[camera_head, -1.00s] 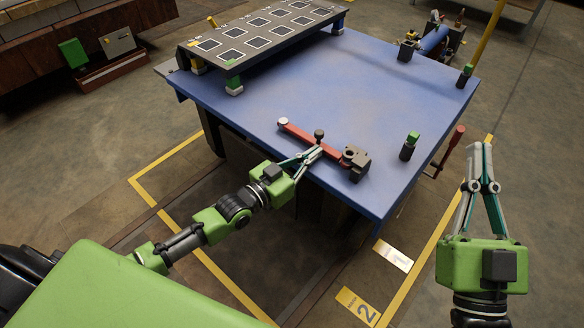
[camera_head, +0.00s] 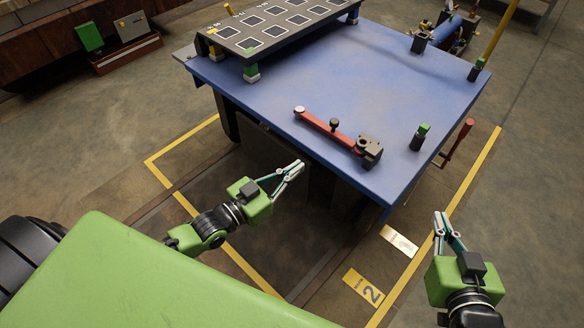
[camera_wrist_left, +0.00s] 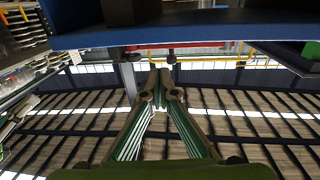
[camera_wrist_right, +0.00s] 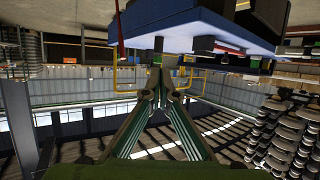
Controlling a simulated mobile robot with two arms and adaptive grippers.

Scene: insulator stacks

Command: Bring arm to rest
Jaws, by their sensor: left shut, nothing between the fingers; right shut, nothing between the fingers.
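My left gripper (camera_head: 297,168) is shut and empty, in front of the near edge of the blue table (camera_head: 330,85) and clear of it. Its closed fingertips also show in the left wrist view (camera_wrist_left: 160,75), with the table's edge above them. My right gripper (camera_head: 440,217) is shut and empty, at the right of the table's near corner, over the floor. Its closed fingers also show in the right wrist view (camera_wrist_right: 157,75). A red bar tool (camera_head: 325,126) with a dark clamp head (camera_head: 368,149) lies on the table near its front edge, apart from both grippers.
A dark rack with square markings (camera_head: 262,30) stands at the table's back left. Green-topped posts (camera_head: 420,136) stand along the right side. A red handle (camera_head: 459,140) sticks out at the table's right edge. The floor before the table is free, with yellow lines.

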